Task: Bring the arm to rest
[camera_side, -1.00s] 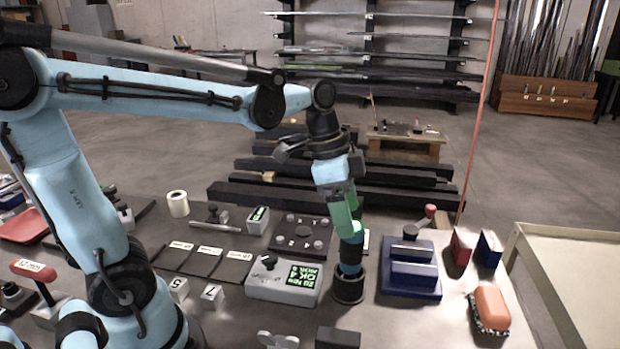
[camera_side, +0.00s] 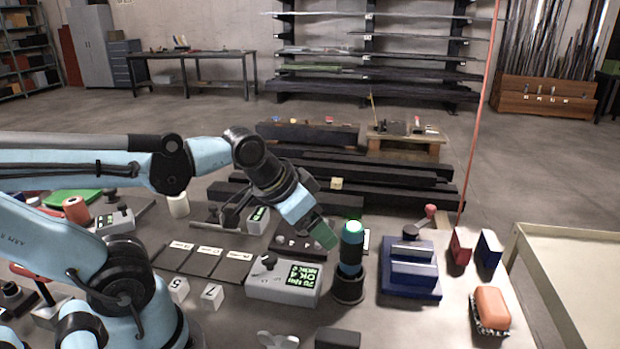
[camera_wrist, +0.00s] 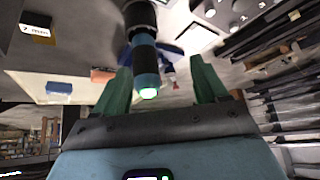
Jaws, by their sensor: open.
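My gripper (camera_side: 326,237) is up over the bench in the side view, tilted down to the right, with green fingers. In the wrist view my gripper (camera_wrist: 162,88) has its two green fingers spread wide, with nothing held between them. A dark cylinder with blue bands and a lit green top (camera_side: 351,250) stands upright in a round black base, just right of my fingers and apart from them in the side view. The same cylinder (camera_wrist: 146,68) shows beyond the fingers in the wrist view.
A grey box with a green display (camera_side: 285,280) sits left of the cylinder. A blue stepped block (camera_side: 411,267) is to its right. Red and blue blocks (camera_side: 489,249) and an orange-topped item (camera_side: 491,306) lie farther right. Dark beams (camera_side: 400,182) lie behind the bench.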

